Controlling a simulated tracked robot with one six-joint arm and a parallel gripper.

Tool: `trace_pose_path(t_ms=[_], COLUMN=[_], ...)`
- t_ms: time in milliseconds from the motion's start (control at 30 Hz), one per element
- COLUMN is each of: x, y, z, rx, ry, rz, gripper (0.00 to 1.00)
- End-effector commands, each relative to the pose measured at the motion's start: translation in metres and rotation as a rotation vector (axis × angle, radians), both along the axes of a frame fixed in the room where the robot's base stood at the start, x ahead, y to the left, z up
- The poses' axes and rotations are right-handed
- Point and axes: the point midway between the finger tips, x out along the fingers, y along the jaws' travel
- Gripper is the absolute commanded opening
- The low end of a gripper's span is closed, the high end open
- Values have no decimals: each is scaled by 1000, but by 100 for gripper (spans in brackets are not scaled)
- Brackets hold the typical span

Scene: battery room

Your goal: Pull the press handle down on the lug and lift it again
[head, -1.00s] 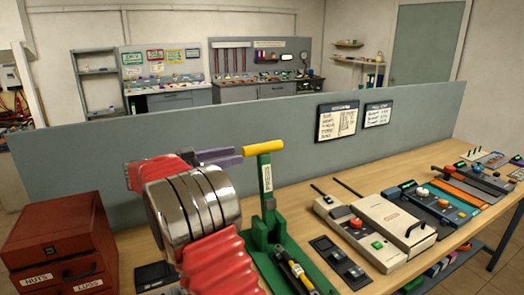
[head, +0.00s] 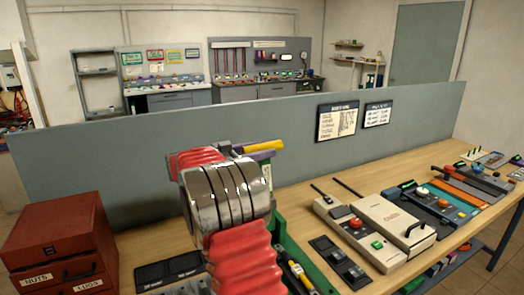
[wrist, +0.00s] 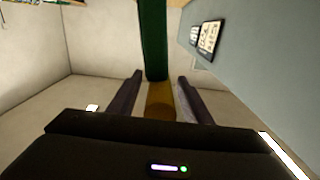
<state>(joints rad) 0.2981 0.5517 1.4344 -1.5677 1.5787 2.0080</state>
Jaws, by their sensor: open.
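The press handle has a yellow grip (head: 265,146), partly hidden behind my arm in the head view. In the wrist view the yellow grip (wrist: 160,98) lies between the two dark fingers of my gripper (wrist: 160,77), with the green lever (wrist: 153,40) running away beyond it. The fingers are open around the grip, with a gap visible on both sides. The green press base (head: 318,280) stands on the bench, mostly covered by my arm. A black and yellow piece (head: 298,272) lies in it; I cannot make out the lug.
A red drawer cabinet (head: 62,235) stands left on the wooden bench (head: 345,200). A grey panel (head: 110,165) runs along the back. Right of the press are a dark switch block (head: 338,262), a beige device (head: 395,228) and several other tools.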

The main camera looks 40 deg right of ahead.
Motion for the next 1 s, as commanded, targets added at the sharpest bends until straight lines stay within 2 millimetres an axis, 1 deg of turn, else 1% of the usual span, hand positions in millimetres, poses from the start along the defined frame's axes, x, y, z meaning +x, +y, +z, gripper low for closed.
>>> trace_pose_path(t_ms=[100, 733, 867, 900, 1000], x=[0, 1, 1, 1, 2], y=[0, 0, 0, -7, -2], z=[0, 0, 0, 0, 1], rx=[0, 0, 0, 0, -2], ry=[0, -1, -1, -1, -3], rz=[0, 3, 4, 1, 5], gripper=[45, 0, 0, 0, 0])
